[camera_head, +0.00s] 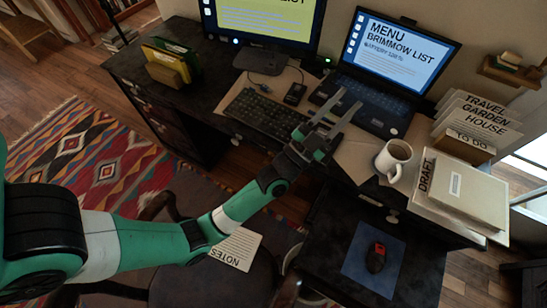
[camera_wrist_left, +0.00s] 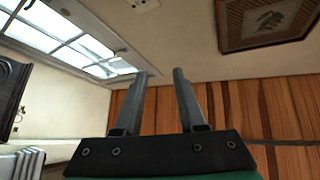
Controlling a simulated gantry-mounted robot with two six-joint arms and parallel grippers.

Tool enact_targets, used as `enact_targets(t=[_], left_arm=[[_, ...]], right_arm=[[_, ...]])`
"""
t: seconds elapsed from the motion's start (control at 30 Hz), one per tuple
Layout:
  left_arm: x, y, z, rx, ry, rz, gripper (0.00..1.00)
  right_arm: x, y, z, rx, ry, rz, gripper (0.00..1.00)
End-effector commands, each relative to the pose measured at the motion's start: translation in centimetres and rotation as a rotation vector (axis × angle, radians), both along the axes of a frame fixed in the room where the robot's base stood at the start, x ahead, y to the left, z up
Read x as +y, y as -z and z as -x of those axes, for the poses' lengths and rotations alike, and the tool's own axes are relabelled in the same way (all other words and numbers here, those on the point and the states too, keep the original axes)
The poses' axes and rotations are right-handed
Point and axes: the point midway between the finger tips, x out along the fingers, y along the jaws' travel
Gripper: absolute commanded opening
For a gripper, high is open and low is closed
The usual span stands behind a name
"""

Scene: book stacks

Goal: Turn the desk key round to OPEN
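The dark desk (camera_head: 130,68) stands across the head view, with its front edge toward me. I cannot make out a key or any OPEN marking. A small pale round fitting (camera_head: 392,218) shows on the desk front below the mug, and another (camera_head: 236,141) shows further left; both are too small to identify. My left gripper (camera_head: 346,106) is open and empty, over the desk in front of the laptop. In the left wrist view its two fingers (camera_wrist_left: 159,72) stand apart with nothing between them. My right gripper is not in view.
A laptop (camera_head: 400,55), a keyboard (camera_head: 262,113), a white mug (camera_head: 394,160) and a DRAFT stack (camera_head: 470,192) crowd the desktop. A mouse (camera_head: 375,257) lies on a blue mat lower right. A chair (camera_head: 225,285) with a NOTES pad stands in front.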

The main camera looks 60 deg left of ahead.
Motion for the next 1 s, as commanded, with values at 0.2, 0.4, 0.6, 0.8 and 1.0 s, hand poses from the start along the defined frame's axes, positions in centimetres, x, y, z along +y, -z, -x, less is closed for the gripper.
enact_targets(t=[0.2,0.4,0.6,0.8,1.0], left_arm=[[6.2,24.6,9.4,0.349,-0.272,0.022,0.40],[7.6,36.2,19.1,0.572,-0.411,0.043,0.40],[7.7,38.0,21.4,0.618,-0.438,0.048,0.40],[8.5,38.1,20.0,0.612,-0.438,0.048,0.40],[11.0,38.2,16.5,0.610,-0.438,0.048,0.40]], right_arm=[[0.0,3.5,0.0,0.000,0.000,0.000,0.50],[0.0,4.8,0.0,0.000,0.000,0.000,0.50],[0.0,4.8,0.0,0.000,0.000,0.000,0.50],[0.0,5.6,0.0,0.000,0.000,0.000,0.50],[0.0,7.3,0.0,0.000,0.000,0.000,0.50]])
